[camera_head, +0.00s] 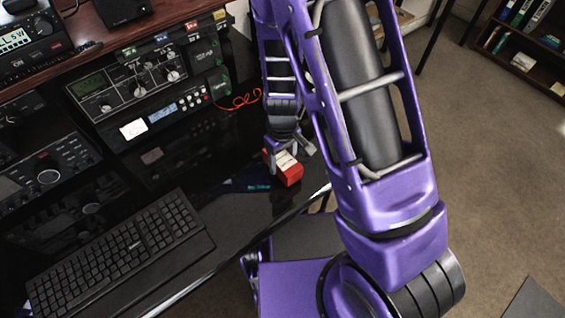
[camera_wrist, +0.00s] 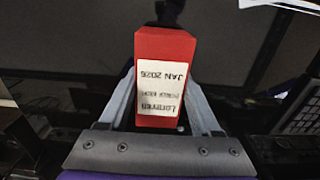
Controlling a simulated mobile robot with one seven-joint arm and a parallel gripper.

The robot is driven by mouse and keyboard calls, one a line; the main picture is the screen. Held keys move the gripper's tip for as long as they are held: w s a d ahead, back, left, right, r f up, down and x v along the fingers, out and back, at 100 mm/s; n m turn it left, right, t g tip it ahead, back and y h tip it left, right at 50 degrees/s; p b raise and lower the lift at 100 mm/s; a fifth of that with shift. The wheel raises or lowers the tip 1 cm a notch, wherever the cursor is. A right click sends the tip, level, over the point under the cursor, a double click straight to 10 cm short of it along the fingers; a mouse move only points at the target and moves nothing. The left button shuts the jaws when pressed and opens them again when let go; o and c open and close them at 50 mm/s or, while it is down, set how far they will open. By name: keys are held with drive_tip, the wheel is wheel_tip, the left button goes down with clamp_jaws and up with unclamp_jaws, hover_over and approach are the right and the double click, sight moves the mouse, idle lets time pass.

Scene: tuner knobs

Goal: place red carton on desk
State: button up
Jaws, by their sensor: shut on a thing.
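A red carton (camera_head: 287,171) with a white label sits between the fingers of my gripper (camera_head: 289,149) in the head view. In the wrist view the carton (camera_wrist: 164,50) stands between the two grey fingers, its printed label upside down in the picture. My gripper (camera_wrist: 162,108) is shut on it. The black glossy desk (camera_head: 240,212) lies under the carton near its front edge. I cannot tell whether the carton's underside touches the desk.
A black keyboard (camera_head: 118,255) lies on the desk at the left. Radio units with knobs (camera_head: 140,92) stand behind, with a red cable (camera_head: 238,101) beside them. A bookshelf (camera_head: 522,45) stands far right.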

sight(283, 157)
drive_tip(key=shift+f, duration=0.6)
drive_tip(key=shift+f, duration=0.2)
drive_tip(key=o, duration=1.5)
drive_tip(key=shift+r, duration=0.1)
wheel_tip(283, 157, up, 12)
drive_tip(key=shift+p, duration=0.6)
drive_tip(key=shift+r, duration=0.1)
drive_tip(key=shift+w, duration=0.1)
